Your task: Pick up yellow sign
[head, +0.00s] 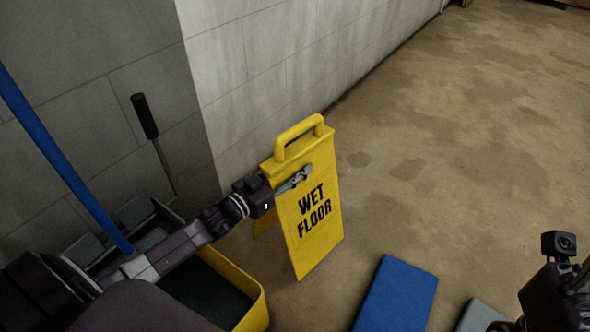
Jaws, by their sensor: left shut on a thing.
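The yellow sign (318,238) stands upright on the floor in the middle of the head view, beside the wall corner. It reads "WET FLOOR" in black and has a loop handle (298,133) on top. My left gripper (300,177) reaches in from the left and is shut on the sign's upper part, just below the handle. The fingertips lie against the front panel. Part of my right arm shows at the lower right corner; its fingers are out of view.
A yellow mop bucket (256,308) with a blue-handled mop (62,165) stands at the left, partly behind my left arm. A blue flat panel (396,295) and a grey one (480,317) lie at the bottom. The floor (480,130) to the right is clear.

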